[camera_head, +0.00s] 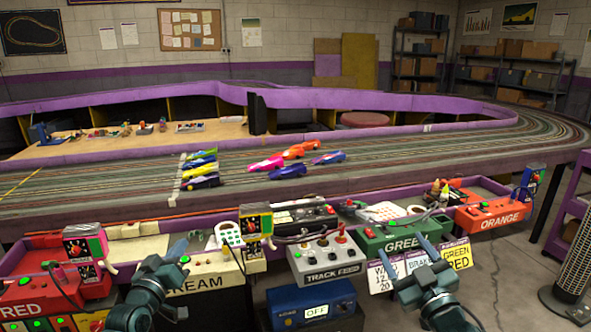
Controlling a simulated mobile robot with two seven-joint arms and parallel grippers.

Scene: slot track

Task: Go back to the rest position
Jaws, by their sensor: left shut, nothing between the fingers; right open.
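My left gripper (178,250) is shut and empty. It is above the front of the CREAM control station (207,285), with its tip near that station's upper left part. My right gripper (405,252) is open and empty. Its two fingers are spread in front of the GREEN control station (395,238), beside the hanging white and yellow cards. Both arms reach in from the bottom edge of the view. Whether either gripper touches a station cannot be told.
The purple-edged slot track (400,150) fills the middle, with several toy cars (288,171) on it. The RED station (55,290), TRACK FEED box (328,258), blue power box (312,303) and ORANGE station (490,212) line the front. A heater (575,255) stands at right.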

